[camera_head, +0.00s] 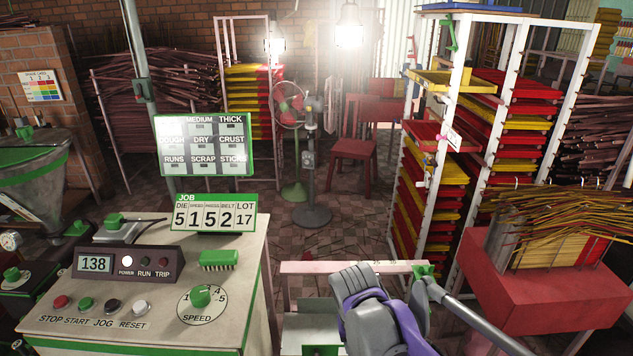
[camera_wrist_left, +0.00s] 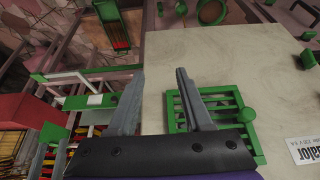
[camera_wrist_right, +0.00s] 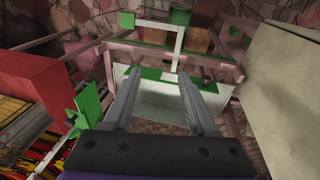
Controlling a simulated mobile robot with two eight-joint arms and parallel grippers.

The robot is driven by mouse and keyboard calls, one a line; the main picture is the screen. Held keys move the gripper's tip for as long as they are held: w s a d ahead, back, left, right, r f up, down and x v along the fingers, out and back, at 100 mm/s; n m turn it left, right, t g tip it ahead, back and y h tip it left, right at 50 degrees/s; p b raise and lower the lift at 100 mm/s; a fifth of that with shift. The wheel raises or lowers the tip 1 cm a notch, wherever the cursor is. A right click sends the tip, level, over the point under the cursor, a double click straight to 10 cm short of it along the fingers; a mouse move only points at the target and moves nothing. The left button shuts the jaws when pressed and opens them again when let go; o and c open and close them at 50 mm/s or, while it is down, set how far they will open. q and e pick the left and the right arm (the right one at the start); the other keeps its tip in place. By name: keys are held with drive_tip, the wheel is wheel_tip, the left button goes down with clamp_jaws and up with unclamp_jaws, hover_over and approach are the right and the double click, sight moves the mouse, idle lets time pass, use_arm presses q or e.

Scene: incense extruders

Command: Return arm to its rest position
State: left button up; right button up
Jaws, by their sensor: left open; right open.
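My left gripper (camera_wrist_left: 160,72) is open in the left wrist view, with nothing between its two grey fingers. Its fingers point across the edge of a cream tabletop (camera_wrist_left: 225,55), close to a green slatted piece (camera_wrist_left: 212,108) with a round knob. My right gripper (camera_wrist_right: 157,75) is open and empty in the right wrist view, its fingers in front of a pale tray (camera_wrist_right: 160,103) on a frame. In the head view a purple and grey wrist of mine is low at centre right; its fingertips are hidden and I cannot tell which arm it belongs to.
A control console (camera_head: 150,290) with buttons and a dial fills the lower left. A red block (camera_head: 545,285) with incense sticks stands at right. A white rack (camera_head: 490,130) of red and yellow trays is behind. Tiled floor (camera_head: 345,225) is open at centre.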

drive_tip(key=s+d+t+y+p, duration=0.1)
drive_tip(key=s+d, duration=0.3)
drive_tip(key=s, duration=0.4)
drive_tip(key=s+d+t+y+p, duration=0.1)
drive_tip(key=s+d+t+p, duration=0.2)
drive_tip(key=s, duration=0.5)
drive_tip(key=shift+d+r, duration=0.35)
drive_tip(key=shift+r, duration=0.05)
